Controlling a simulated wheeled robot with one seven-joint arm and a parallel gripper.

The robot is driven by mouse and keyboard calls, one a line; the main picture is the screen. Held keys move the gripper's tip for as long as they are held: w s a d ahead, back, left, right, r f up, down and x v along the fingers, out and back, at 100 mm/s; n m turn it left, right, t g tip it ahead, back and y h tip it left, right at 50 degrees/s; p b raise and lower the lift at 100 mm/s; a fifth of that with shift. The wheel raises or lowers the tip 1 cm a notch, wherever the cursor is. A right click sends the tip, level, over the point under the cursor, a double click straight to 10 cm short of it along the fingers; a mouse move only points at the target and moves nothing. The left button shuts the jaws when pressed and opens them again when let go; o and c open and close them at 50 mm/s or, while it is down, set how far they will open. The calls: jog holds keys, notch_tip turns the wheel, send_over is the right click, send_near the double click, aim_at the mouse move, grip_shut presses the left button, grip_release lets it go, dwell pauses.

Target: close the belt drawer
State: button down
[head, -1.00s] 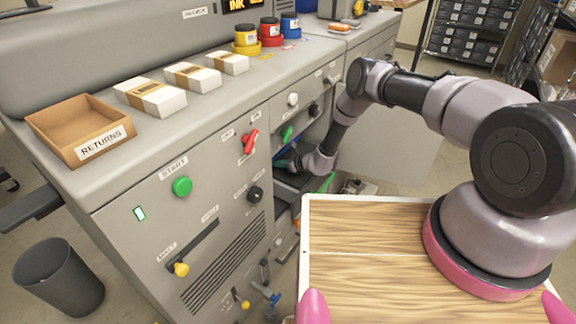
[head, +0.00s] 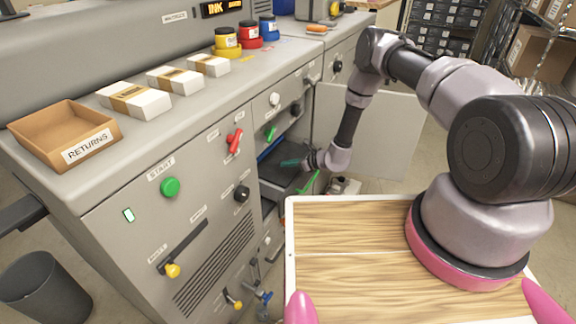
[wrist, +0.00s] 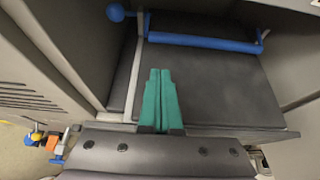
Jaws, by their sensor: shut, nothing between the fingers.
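What looks like the belt drawer, a dark flat bed (head: 280,177), sits in the open bay of the grey machine in the head view. In the wrist view the dark bed (wrist: 215,90) fills the middle, with a blue bar (wrist: 205,42) across its far end and a blue knob (wrist: 115,12) at the upper left. My gripper (head: 288,162) is at the bay opening, above the bed. Its teal fingers (wrist: 160,72) are together and empty, pointing inward over the bed. I cannot tell whether they touch it. The drawer's front edge is partly hidden by my wrist.
An open pale door panel (head: 375,130) stands right of the bay. A red handle (head: 234,140), a black knob (head: 242,193) and a green start button (head: 170,187) are on the machine front. A returns tray (head: 65,135) is on top. A bin (head: 45,290) stands at lower left.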

aim_at(269, 172)
jog(key=s+d+g+h, duration=0.1)
jog(key=s+d, duration=0.3)
jog(key=d, duration=0.4)
jog(key=s+d+h, duration=0.1)
jog(key=s+d, duration=0.4)
jog(key=d, duration=0.2)
jog(key=x, duration=1.2)
jog(key=shift+w+a, duration=0.25)
jog(key=shift+a, duration=0.05)
jog(key=shift+w+a+r, duration=0.1)
jog(key=shift+w+a, duration=0.15)
jog(key=shift+a, duration=0.1)
jog(key=w+a, duration=0.2)
jog(key=a, duration=0.2)
jog(key=w+a, duration=0.2)
jog(key=a, duration=0.2)
jog(key=w+a, duration=0.3)
jog(key=a, duration=0.1)
jog(key=shift+a, duration=0.15)
